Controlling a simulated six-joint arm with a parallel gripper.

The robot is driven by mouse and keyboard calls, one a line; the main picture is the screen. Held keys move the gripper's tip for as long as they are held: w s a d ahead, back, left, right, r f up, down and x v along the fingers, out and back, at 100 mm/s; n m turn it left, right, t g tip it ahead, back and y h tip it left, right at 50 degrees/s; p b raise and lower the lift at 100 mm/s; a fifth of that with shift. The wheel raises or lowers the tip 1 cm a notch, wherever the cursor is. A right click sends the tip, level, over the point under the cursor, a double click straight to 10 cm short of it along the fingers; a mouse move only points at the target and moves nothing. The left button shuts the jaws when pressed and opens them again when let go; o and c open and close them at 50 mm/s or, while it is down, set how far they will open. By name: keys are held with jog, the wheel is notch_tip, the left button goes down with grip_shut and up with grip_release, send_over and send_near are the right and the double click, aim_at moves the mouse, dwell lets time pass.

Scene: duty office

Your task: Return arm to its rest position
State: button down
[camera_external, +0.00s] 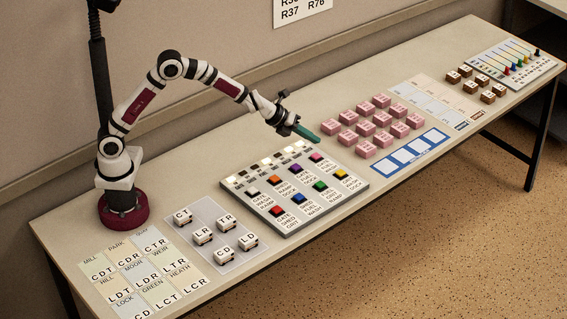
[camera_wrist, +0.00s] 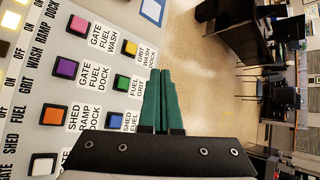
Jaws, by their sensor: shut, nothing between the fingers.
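My gripper (camera_external: 304,133) is shut and empty, with its green fingers together. In the external view it hangs in the air above the far right part of the button panel (camera_external: 331,212), apart from it. My arm reaches out from its base at the left end of the table, bent high at the elbow. In the wrist view the closed gripper fingers (camera_wrist: 163,102) point up the picture, over the panel's right edge. Coloured buttons show there, including a pink one (camera_wrist: 79,25), a purple one (camera_wrist: 66,67) and an orange one (camera_wrist: 54,115).
Pink blocks (camera_external: 381,101) stand in rows right of the panel, near a blue-framed card (camera_external: 375,170). White lettered blocks (camera_external: 203,236) sit on a grey sheet at left. Brown blocks (camera_external: 470,87) and a slider board (camera_external: 547,66) are at the far right. A wall runs behind the table.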

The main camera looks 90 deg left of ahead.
jog(key=s+d+r+n+g+y, duration=0.1)
jog(key=s+r+n+g+y, duration=0.1)
jog(key=s+r+n, duration=0.4)
jog(key=s+r+n+g+y, duration=0.1)
jog(key=s+r+n, duration=0.15)
jog(key=s, duration=0.65)
jog(key=s+d+f+n+g+h, duration=0.1)
jog(key=s+d+f+n+g, duration=0.1)
jog(key=s, duration=1.2)
jog(key=s+d+f+n+g+h, duration=0.2)
jog(key=s+d+n+g, duration=0.2)
jog(key=s, duration=1)
jog(key=d+n, duration=0.3)
jog(key=d, duration=0.2)
jog(key=shift+s+d+g, duration=0.15)
jog(key=shift+s+g, duration=0.15)
jog(key=shift+f, duration=0.1)
